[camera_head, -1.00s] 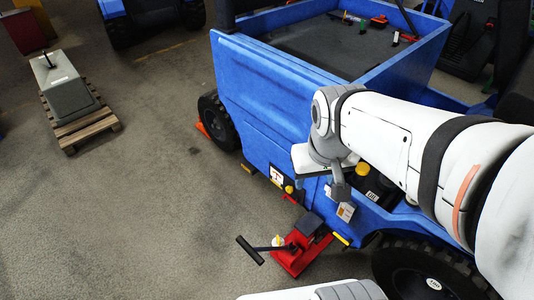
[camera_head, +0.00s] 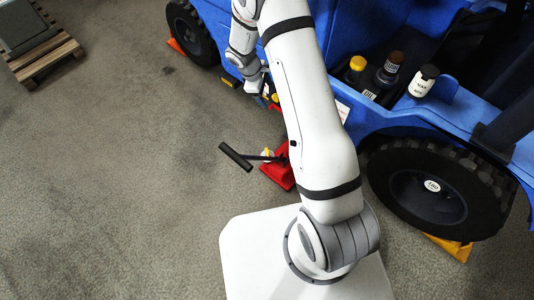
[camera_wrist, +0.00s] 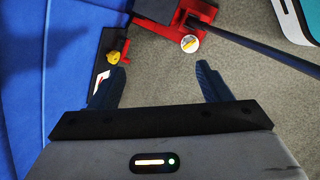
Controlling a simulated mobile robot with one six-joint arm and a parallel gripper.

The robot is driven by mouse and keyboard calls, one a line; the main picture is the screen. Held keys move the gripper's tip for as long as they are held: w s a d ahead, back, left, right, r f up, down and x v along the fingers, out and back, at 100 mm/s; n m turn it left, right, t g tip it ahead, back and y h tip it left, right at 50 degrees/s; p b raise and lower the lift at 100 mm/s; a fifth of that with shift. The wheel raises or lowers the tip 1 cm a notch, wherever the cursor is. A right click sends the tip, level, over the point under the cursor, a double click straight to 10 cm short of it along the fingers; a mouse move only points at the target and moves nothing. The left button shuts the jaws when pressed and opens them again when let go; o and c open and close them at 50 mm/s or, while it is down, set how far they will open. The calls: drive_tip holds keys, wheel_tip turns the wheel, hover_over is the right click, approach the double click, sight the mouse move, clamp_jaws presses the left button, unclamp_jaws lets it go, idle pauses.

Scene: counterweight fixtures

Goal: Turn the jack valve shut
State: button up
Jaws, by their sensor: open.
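The red floor jack (camera_head: 276,174) sits on the floor beside the blue vehicle, partly hidden behind my arm. Its black T-handle (camera_head: 236,157) points left. A small white-and-yellow round knob (camera_head: 267,154), apparently the jack valve, sits at the jack's handle end. In the wrist view the knob (camera_wrist: 189,42) shows beyond my fingertips, towards the right finger. My gripper (camera_wrist: 160,66) is open and empty, its two dark fingers wide apart. It is not touching the knob. In the head view the fingers are mostly hidden near the vehicle's side.
A yellow knob (camera_wrist: 113,57) on a black plate at the vehicle's side lies close to my left finger. The jack's handle bar (camera_wrist: 262,46) crosses the upper right. A tyre (camera_head: 435,195) stands right of my arm.

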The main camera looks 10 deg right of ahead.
wheel_tip(320, 180, down, 20)
drive_tip(key=a+n+b, duration=0.2)
drive_tip(key=n+b, duration=0.4)
drive_tip(key=n, duration=0.1)
approach(267, 152)
drive_tip(key=b+x, duration=0.2)
drive_tip(key=x, duration=0.7)
drive_tip(key=shift+f, duration=0.1)
drive_tip(key=shift+c, duration=0.4)
